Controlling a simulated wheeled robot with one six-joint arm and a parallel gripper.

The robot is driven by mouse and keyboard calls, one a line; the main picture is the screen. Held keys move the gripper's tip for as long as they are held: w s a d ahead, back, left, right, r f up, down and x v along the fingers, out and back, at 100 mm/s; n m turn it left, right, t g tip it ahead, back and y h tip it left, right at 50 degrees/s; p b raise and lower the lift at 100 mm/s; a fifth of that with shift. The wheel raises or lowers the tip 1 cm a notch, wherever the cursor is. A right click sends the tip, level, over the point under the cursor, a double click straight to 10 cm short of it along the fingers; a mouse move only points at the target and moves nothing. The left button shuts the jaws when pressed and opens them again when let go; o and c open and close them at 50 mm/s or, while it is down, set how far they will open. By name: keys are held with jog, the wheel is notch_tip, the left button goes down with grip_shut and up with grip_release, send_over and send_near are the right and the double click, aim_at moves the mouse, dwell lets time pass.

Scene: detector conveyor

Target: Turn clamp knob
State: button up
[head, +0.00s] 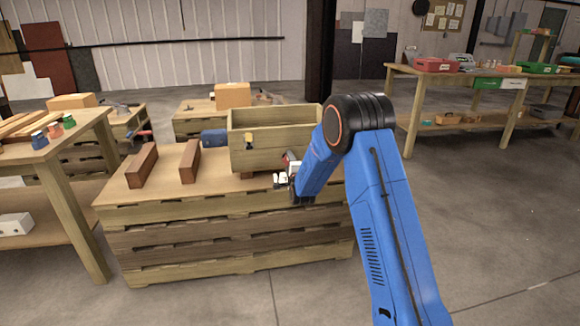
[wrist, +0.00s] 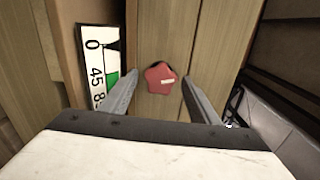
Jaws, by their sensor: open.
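The clamp knob (wrist: 160,78) is red and star-shaped with a small pale mark, on a wooden face in the wrist view. My gripper (wrist: 160,80) is open, with one finger on each side of the knob in the picture. I see a gap on both sides, and the fingers do not appear to touch it. A white scale plate (wrist: 97,62) with a green area and the marks 0 and 45 is left of the knob. In the head view my gripper (head: 283,181) is at the front of the wooden box (head: 262,158); the knob cannot be made out clearly there.
The box stands on a pallet stack (head: 225,215). Two brown blocks (head: 142,166) (head: 190,161) stand to its left, and a blue item (head: 214,138) is behind them. A wooden table (head: 55,152) with small colored parts is at left. Floor (head: 480,220) at right is clear.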

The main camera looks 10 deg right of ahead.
jog(key=s, duration=1.7)
jog(key=shift+s, duration=0.2)
jog(key=shift+w, duration=0.1)
dwell(0.3)
